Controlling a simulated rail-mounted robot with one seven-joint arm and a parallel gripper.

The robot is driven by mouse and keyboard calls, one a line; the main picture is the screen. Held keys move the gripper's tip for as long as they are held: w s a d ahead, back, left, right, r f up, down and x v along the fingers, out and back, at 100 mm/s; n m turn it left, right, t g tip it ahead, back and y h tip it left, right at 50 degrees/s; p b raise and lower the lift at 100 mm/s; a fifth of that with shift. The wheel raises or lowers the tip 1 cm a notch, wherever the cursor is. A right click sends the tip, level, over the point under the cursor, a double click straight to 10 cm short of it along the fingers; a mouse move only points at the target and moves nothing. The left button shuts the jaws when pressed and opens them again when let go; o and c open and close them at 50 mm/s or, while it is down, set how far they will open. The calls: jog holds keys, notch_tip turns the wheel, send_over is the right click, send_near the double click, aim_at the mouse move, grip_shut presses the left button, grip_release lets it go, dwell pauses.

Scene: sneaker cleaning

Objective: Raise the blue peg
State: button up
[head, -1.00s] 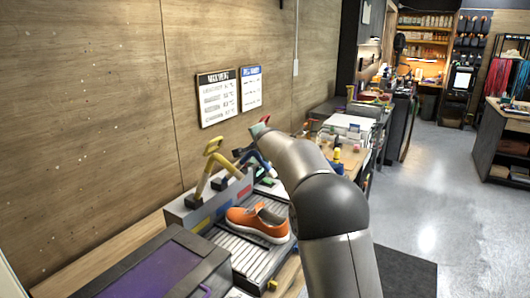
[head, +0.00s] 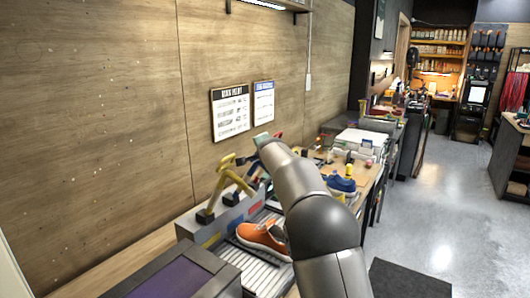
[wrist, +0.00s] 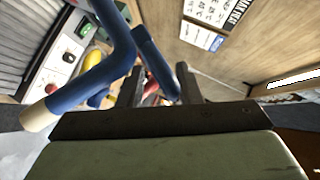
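The blue peg (wrist: 122,45) is a bent blue bar with a pale end, large in the left half of the wrist view. A straight blue bar (wrist: 155,65) beside it reaches down between the fingers of my gripper (wrist: 158,88). The fingers stand apart, with gaps showing around this bar, so my gripper looks open. In the head view, a bit of blue bar (head: 264,172) shows behind a yellow bent lever (head: 222,185), on a grey block (head: 190,228) with coloured panels. My arm hides most of that blue bar and the gripper there.
An orange sneaker (head: 262,238) lies on a ribbed tray (head: 250,272) in front of the block. A dark box with a purple top (head: 180,280) is at the near left. A blue shoe (head: 340,183) stands on the bench beyond my arm. The wooden wall is close behind.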

jog(key=shift+s+d+r, duration=0.1)
jog(key=shift+s, duration=0.05)
jog(key=a+b+v, duration=0.1)
jog(key=b+v, duration=0.5)
jog(key=v, duration=1.1)
jog(key=shift+d, duration=0.5)
jog(key=shift+r, duration=0.1)
